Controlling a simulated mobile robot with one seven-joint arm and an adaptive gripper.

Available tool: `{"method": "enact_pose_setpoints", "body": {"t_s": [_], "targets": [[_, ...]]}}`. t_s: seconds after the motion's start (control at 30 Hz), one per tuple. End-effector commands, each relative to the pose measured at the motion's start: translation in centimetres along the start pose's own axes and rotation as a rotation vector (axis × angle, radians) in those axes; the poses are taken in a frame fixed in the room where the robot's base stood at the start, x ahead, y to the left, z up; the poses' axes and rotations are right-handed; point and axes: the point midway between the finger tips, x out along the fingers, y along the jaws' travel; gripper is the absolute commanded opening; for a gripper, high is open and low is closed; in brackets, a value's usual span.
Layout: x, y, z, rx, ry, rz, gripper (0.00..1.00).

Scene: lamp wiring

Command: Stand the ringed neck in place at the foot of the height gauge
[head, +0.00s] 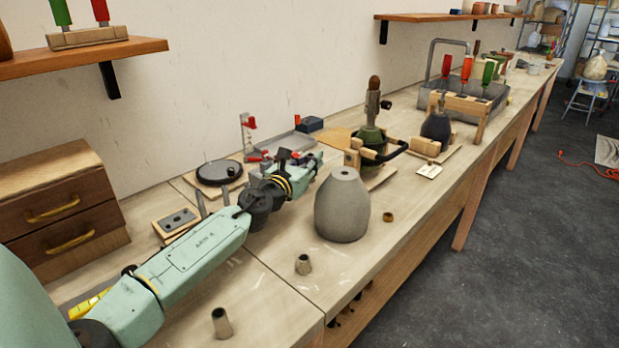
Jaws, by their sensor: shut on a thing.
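The height gauge (248,135) looks to be the thin upright post with a red slider, near the wall beyond my arm. Red pieces show low beside its post. My arm reaches across the bench, and its far end lies just right of the gauge. Small dark parts there may belong to my gripper (288,156). Its fingertips and anything between them are hidden or too small to make out. I cannot pick out the ringed neck. The gauge's foot is partly covered by my arm and the clutter around it.
A grey clay vessel (342,207) stands right of my arm. Small collars (303,264) (221,323) and a brown ring (388,216) lie nearer the front. A dark turntable (219,173) is left of the gauge. A wooden drawer box (55,205) stands at left.

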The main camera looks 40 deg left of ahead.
Motion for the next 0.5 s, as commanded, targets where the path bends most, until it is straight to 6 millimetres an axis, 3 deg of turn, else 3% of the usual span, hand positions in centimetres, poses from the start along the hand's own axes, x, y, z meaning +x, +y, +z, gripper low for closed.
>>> {"method": "enact_pose_setpoints", "body": {"t_s": [0.4, 0.5], "targets": [[0.0, 0.0, -4.9, -0.003, -0.001, 0.0, 0.0], [0.1, 0.0, -5.3, 0.001, -0.001, -0.001, 0.0]]}}
